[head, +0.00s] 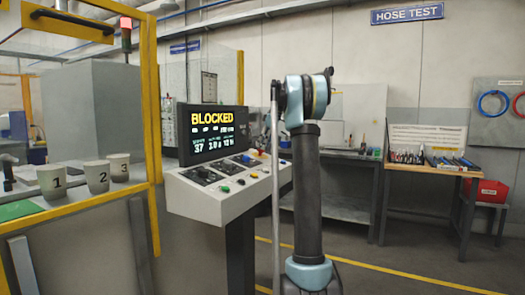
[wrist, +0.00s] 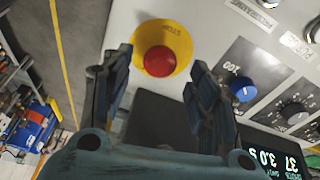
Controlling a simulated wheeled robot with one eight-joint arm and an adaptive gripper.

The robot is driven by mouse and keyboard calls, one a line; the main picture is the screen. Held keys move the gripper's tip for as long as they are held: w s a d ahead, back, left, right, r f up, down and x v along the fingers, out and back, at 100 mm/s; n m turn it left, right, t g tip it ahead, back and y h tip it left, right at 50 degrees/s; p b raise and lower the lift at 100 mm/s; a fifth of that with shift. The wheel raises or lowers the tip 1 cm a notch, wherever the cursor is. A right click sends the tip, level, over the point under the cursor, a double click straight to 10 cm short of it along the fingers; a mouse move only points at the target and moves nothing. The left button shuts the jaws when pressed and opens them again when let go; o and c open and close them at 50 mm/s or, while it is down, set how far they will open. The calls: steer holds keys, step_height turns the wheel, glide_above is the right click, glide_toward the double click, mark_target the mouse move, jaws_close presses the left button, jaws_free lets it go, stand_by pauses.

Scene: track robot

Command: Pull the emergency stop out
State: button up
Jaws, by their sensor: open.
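The emergency stop is a red round button (wrist: 158,62) on a yellow disc (wrist: 172,32) on the console's grey panel in the wrist view. My gripper (wrist: 159,66) is open, one finger to the left and one to the right of the button in the picture.
A blue knob (wrist: 242,89) and a black knob (wrist: 294,113) sit to the button's right. Numbered cups (head: 53,180) stand inside a yellow-framed cell (head: 150,100) at the left, with a red lamp (head: 126,38) above. A workbench (head: 428,168) stands at the right.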

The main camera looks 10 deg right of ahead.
steer(key=shift+x, duration=1.4)
jaws_close()
steer(key=shift+s+d+r, duration=0.1)
steer(key=shift+d+r, duration=0.1)
steer(key=shift+r, duration=0.5)
jaws_free()
steer(key=v, duration=1.2)
steer(key=shift+a, duration=0.15)
